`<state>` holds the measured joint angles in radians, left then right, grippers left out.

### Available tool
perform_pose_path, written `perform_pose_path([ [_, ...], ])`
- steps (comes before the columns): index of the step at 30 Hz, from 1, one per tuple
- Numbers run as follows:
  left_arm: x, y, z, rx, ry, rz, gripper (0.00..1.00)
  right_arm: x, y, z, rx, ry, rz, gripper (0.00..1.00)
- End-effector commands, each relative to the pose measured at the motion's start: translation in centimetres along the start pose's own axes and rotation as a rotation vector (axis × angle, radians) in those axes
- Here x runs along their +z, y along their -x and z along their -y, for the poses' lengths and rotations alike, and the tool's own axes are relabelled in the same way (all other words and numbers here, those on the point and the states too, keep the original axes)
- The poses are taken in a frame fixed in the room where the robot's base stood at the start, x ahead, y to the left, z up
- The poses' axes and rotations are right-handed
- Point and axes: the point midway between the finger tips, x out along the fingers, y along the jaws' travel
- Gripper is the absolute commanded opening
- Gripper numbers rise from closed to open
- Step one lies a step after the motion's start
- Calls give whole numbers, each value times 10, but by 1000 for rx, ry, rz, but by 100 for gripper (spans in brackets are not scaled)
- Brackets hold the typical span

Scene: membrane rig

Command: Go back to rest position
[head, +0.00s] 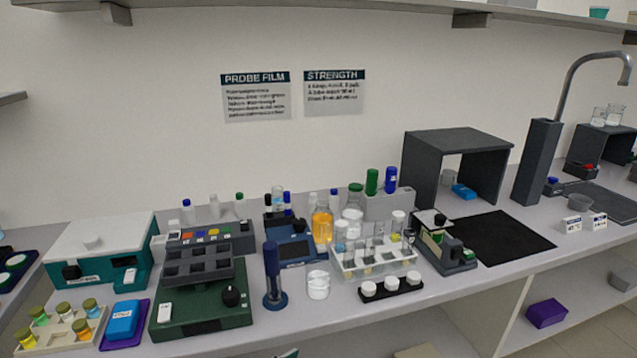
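Neither of my grippers shows in the head view, and no part of my arms is clearly seen. The view looks across a grey lab bench (330,318) along a white wall. Around the middle of the bench stand a dark blue upright tool (272,275), a white jar (318,285), an orange-filled bottle (322,226) and a clear rack (365,270) holding tubes.
A teal-and-white device (100,255) and a green device (205,305) fill the left. A dark open-fronted box (459,140), a black mat (497,237) and a tap (568,85) are at right. A purple box (547,313) lies on the shelf below.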

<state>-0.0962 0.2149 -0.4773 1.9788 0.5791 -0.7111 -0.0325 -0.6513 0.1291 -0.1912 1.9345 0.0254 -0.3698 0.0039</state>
Motion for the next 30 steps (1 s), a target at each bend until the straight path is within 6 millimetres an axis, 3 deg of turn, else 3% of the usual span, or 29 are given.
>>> perform_pose_path([
  [1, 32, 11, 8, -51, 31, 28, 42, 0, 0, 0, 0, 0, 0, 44],
  [6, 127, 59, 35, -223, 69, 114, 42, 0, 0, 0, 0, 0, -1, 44],
  [9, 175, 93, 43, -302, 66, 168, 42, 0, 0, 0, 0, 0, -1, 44],
  [13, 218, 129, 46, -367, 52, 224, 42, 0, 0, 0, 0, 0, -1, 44],
  [18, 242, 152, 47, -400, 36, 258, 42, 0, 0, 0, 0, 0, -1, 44],
  [30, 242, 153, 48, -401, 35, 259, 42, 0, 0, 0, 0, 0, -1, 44],
])
